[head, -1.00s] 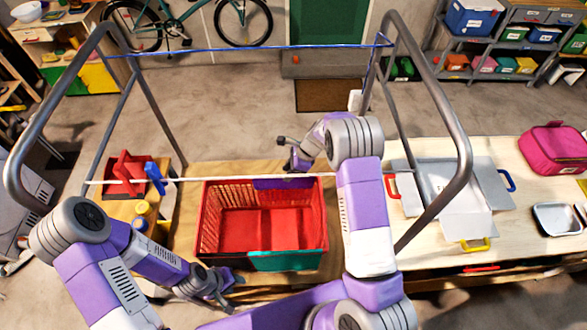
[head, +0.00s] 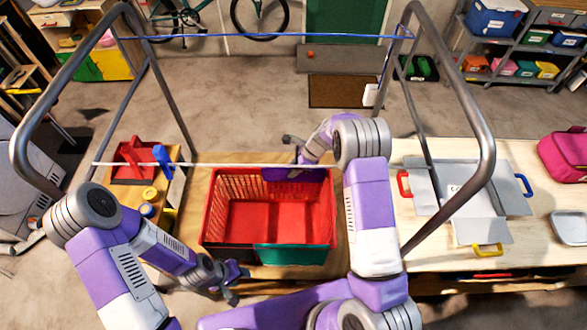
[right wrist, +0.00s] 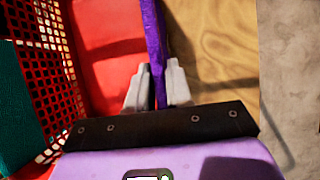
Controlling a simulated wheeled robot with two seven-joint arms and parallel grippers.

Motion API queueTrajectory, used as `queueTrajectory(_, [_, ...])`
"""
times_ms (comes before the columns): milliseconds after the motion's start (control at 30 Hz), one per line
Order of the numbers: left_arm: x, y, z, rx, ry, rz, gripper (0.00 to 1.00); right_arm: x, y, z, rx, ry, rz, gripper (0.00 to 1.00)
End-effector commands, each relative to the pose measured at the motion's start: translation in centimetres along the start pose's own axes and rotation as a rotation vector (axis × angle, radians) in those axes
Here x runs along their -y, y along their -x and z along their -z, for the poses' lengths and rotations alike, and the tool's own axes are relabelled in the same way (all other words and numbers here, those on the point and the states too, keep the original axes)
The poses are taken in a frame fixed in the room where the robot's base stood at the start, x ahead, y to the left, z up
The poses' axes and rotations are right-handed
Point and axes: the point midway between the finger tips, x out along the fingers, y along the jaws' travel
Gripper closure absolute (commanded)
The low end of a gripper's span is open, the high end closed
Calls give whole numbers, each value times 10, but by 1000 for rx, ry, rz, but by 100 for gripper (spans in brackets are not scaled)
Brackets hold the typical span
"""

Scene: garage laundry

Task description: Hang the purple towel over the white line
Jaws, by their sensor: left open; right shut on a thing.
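The purple towel (head: 278,174) lies at the far rim of the red basket (head: 206,238), close beneath the white line (head: 215,164) in the head view. In the right wrist view the towel (right wrist: 153,45) is a narrow purple strip running between the fingers. My right gripper (right wrist: 154,88) is shut on it, above the basket's edge. In the head view my right gripper (head: 295,154) is near the white line and partly hides the towel's end. My left gripper (head: 234,282) is open and empty, in front of the basket's near left corner.
A teal cloth (head: 292,255) hangs over the basket's near rim. A blue line (head: 270,36) spans the grey metal frame (head: 462,100) farther back. A red bin (head: 135,175) and yellow-topped containers stand left of the basket.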

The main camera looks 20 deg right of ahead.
Motion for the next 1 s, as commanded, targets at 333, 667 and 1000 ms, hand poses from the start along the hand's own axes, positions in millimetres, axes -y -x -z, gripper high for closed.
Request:
queueTrajectory(333, [-4, 10, 0, 0, 0, 0, 57, 0, 12, -7, 1, 0, 1, 100])
queueTrajectory(667, [-10, 26, -1, 0, 0, 0, 57, 0, 33, -18, 1, 1, 1, 100])
queueTrajectory(1000, [-16, 43, -2, 0, 0, 0, 57, -1, 53, -29, 0, 1, 0, 100])
